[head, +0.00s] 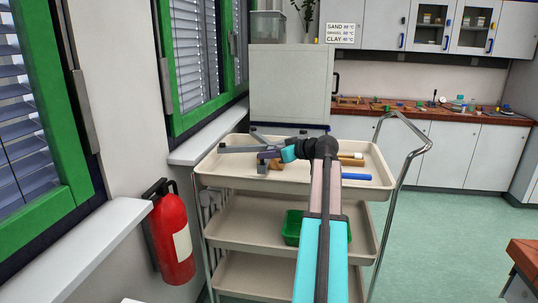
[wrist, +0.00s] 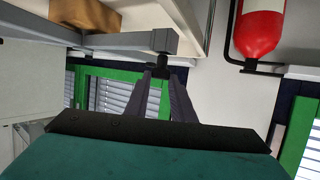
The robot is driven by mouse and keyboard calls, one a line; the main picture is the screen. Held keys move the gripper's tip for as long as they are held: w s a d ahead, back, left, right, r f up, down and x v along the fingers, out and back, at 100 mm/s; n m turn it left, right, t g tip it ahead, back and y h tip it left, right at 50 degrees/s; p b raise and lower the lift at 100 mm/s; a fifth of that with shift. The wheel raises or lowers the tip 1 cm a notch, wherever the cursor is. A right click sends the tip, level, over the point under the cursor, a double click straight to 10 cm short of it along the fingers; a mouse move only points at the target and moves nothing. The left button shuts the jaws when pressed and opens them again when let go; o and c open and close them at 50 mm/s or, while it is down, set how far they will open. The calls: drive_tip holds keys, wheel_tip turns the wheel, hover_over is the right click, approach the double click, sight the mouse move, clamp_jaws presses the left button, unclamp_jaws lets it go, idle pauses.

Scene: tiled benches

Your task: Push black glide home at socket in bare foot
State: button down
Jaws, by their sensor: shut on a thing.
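The black glide (wrist: 161,66) is a small dark piece in the middle of the wrist view. It is at the end of a grey foot arm (wrist: 130,42). My gripper's two dark fingers (wrist: 162,77) are shut on the glide. The glide meets the end of the arm; how deep it sits in the socket is hidden. In the head view the grey foot (head: 238,149) lies on the trolley's top tray, with my gripper (head: 267,156) beside it. I cannot make out the glide clearly there.
The trolley (head: 215,179) has a raised tray rim and a metal handle (head: 405,150) at right. A blue rod (head: 357,177) and a wooden piece (head: 275,167) lie on its top. A green bin (head: 292,228) is below. A red fire extinguisher (head: 172,235) hangs at left.

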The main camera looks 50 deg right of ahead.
drive_tip(key=shift+f+b, duration=0.6)
drive_tip(key=shift+f, duration=0.2)
drive_tip(key=c, duration=1.4)
unclamp_jaws()
drive_tip(key=shift+c, duration=0.2)
drive_tip(key=shift+s+r, duration=0.1)
drive_tip(key=b+v, duration=0.1)
drive_tip(key=v, duration=1.2)
drive_tip(key=shift+s+b, duration=0.3)
drive_tip(key=shift+b, duration=0.1)
drive_tip(key=shift+d+r, duration=0.1)
